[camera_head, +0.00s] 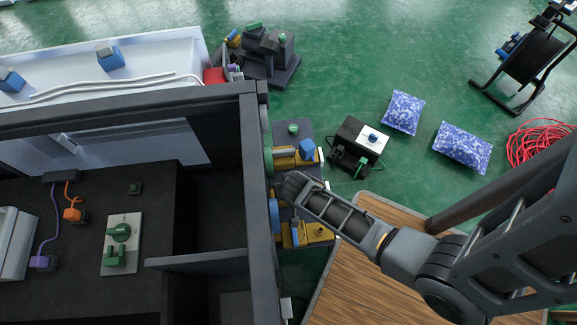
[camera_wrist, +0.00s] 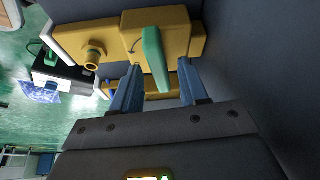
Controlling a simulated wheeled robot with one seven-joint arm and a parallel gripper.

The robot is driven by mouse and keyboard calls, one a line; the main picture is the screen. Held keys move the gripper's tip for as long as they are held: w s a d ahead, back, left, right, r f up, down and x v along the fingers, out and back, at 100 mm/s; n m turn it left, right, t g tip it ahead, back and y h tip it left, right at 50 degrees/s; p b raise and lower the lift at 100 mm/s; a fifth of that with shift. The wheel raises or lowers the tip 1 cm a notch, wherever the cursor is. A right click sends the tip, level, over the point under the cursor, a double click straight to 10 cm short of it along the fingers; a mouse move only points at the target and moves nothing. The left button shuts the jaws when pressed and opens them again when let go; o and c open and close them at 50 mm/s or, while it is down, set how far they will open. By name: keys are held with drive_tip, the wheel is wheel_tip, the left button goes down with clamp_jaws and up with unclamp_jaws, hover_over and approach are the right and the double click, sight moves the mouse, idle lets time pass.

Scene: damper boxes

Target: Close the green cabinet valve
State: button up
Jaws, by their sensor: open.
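In the wrist view, a green lever handle (camera_wrist: 156,58) stands out from a yellow valve body (camera_wrist: 168,30) fixed by a dark wall. My gripper (camera_wrist: 158,72) is open, with one blue finger on each side of the handle. I cannot tell whether either finger touches it. In the head view, my arm reaches to the cabinet's right side, where yellow fittings (camera_head: 316,233) show; its end hides the handle there. Another green valve (camera_head: 118,232) sits on a pale plate inside the dark cabinet (camera_head: 256,180).
A brass-coloured stub (camera_wrist: 93,54) sticks out left of the handle in the wrist view. In the head view, a wooden surface (camera_head: 345,290) lies below my arm. A black-and-white box (camera_head: 358,143) and blue bags (camera_head: 403,112) lie on the green floor, with free floor around them.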

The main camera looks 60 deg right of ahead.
drive_tip(key=p+v, duration=0.2)
drive_tip(key=v, duration=0.5)
drive_tip(key=shift+s+a+r+p, duration=0.1)
drive_tip(key=shift+a+r+p, duration=0.05)
drive_tip(key=shift+r+p, duration=0.15)
drive_tip(key=shift+o, duration=0.3)
